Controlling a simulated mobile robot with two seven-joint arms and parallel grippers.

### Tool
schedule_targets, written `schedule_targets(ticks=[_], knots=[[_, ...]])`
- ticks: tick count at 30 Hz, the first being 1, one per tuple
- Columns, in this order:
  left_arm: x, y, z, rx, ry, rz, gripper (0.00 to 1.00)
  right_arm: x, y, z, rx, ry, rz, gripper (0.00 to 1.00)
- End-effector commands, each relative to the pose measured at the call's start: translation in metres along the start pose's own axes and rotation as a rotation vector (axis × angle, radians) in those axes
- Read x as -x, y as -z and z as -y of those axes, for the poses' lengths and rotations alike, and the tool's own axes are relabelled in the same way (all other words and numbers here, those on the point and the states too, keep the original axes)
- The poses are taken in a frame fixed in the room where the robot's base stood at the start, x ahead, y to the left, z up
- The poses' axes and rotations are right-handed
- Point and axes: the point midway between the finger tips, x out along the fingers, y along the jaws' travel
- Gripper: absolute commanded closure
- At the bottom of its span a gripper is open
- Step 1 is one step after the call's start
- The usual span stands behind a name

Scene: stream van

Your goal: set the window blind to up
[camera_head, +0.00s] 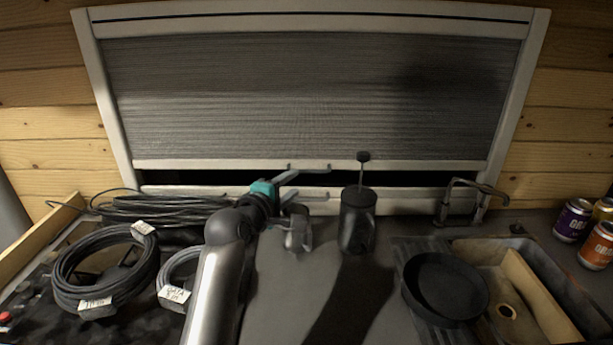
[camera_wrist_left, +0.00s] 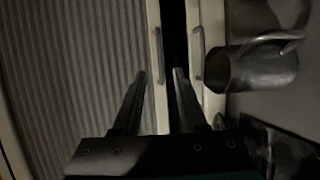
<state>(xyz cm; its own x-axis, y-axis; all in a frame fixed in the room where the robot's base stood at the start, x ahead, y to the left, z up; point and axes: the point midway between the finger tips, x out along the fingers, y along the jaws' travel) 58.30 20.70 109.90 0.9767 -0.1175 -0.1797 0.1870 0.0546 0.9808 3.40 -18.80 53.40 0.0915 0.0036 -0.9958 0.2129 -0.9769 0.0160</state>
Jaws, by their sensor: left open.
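The window blind (camera_head: 300,85) is a dark grey pleated sheet in a pale frame. It is drawn down most of the way, and its pale bottom bar (camera_head: 230,165) stands a little above the lower rail (camera_head: 390,201). A dark gap lies between them. A small handle (camera_head: 311,167) is on the bottom bar, and it also shows in the wrist view (camera_wrist_left: 159,50). Another handle (camera_wrist_left: 198,55) is on the lower rail. My left gripper (camera_head: 296,183) is open and empty, its fingertips (camera_wrist_left: 160,74) close to the bottom bar and its handle. Contact cannot be told.
A black canister (camera_head: 357,222) with a plunger and a metal mug (camera_head: 298,232) stand on the counter near my left gripper. Coiled cables (camera_head: 105,270) lie at left. A black pan (camera_head: 445,287), a tap (camera_head: 470,200) and several cans (camera_head: 572,220) are at right.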

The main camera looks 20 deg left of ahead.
Motion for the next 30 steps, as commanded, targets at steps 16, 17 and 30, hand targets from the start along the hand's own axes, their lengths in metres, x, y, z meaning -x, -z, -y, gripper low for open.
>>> schedule_targets(ticks=[16,17,30], knots=[[-0.069,0.0,0.001,-0.001,0.001,-0.001,0.58,-0.016,-0.001,0.0,0.0,0.0,0.0,0.5],[-0.071,0.0,0.001,-0.001,0.0,-0.001,0.58,-0.017,-0.001,0.0,0.0,0.0,0.0,0.5],[-0.086,0.0,0.0,-0.001,0.0,-0.001,0.58,-0.02,-0.002,0.001,0.0,0.0,-0.001,0.5]])
